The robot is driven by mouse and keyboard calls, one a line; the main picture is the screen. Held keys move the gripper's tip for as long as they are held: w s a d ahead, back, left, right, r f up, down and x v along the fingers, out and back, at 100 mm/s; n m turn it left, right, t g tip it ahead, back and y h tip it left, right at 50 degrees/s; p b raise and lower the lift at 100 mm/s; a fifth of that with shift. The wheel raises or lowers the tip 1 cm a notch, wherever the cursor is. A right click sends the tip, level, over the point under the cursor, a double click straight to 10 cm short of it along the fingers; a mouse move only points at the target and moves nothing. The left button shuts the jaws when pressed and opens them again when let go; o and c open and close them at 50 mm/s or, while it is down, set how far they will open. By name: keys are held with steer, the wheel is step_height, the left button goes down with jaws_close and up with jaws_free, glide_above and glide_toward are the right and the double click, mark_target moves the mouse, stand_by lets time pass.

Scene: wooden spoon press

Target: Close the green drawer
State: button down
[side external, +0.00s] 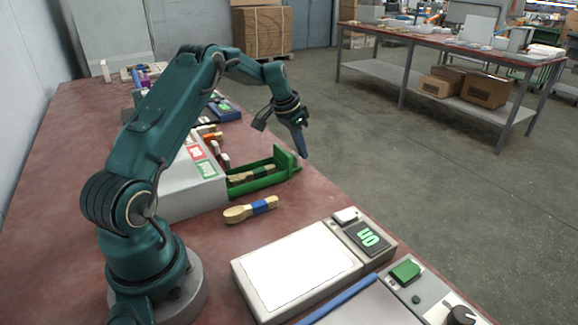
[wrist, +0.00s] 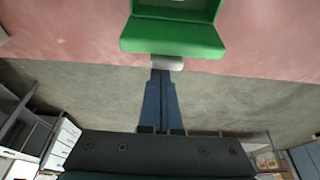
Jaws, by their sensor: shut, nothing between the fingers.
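The green drawer (side external: 265,188) stands pulled out of the grey cabinet (side external: 192,198), on its right side. A wooden spoon (side external: 250,174) with a dark band lies inside it. The drawer's green front (wrist: 172,38) and a pale handle (wrist: 165,63) show at the top of the wrist view. My gripper (side external: 304,157) is shut and empty, pointing down just outside the drawer front, over the table's edge. In the wrist view its blue fingertips (wrist: 160,73) reach the handle's edge. I cannot tell whether they touch it.
A wooden spoon with a blue band (side external: 251,209) lies on the red table (side external: 200,240) in front of the drawer. A white-topped device with a display (side external: 300,265) and a panel with a green button (side external: 405,271) stand nearer. Open floor lies beyond the table edge.

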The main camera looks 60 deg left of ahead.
mark_target(244, 175)
steer(key=shift+s, duration=0.15)
steer(key=s, duration=1.6)
steer(key=shift+s, duration=0.3)
steer(key=shift+s+f, duration=0.1)
